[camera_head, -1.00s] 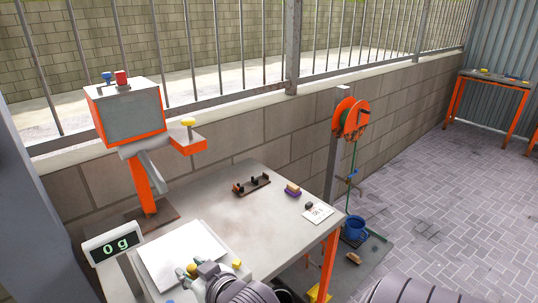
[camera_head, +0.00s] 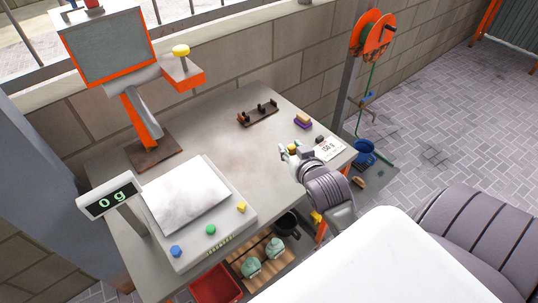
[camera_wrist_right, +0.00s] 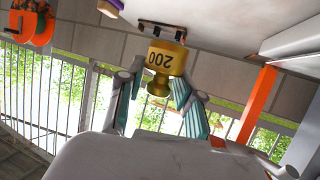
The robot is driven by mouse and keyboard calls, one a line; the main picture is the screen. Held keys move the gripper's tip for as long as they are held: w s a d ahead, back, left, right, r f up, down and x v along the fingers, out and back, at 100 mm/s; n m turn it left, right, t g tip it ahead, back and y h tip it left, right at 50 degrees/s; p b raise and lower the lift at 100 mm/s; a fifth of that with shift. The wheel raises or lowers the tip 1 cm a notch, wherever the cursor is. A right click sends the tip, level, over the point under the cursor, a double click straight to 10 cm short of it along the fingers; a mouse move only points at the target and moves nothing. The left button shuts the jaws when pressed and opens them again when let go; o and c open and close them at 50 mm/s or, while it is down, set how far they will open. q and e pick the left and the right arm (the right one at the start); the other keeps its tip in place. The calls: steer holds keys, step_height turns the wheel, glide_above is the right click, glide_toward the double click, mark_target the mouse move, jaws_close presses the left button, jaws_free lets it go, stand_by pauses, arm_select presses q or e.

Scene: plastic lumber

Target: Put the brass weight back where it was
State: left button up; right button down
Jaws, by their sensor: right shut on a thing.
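In the head view my right gripper (camera_head: 288,152) is over the front right of the table, left of a white card (camera_head: 327,149) that seems to read 150 g. The weight is small there, and I cannot tell whether it touches the table. My left gripper is not in view.
A dark rack (camera_head: 258,115) stands at the back. A purple and tan block (camera_head: 302,121) and a dark lump (camera_head: 320,139) are near the card. The table's middle is clear.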

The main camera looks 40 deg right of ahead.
glide_above(266, 170)
steer(key=f, duration=0.4)
steer(key=shift+s+d+p, duration=0.15)
steer(key=shift+s+p, duration=0.1)
steer(key=shift+p, duration=0.05)
steer(key=shift+w+f, duration=0.2)
steer(key=shift+w, duration=0.05)
steer(key=shift+a+f, duration=0.2)
steer(key=shift+f, duration=0.1)
step_height(266, 170, down, 4)
steer(key=shift+r, duration=0.2)
steer(key=shift+f, duration=0.6)
steer(key=c, duration=0.8)
jaws_free()
steer(key=shift+f, duration=0.1)
steer(key=shift+o, duration=0.2)
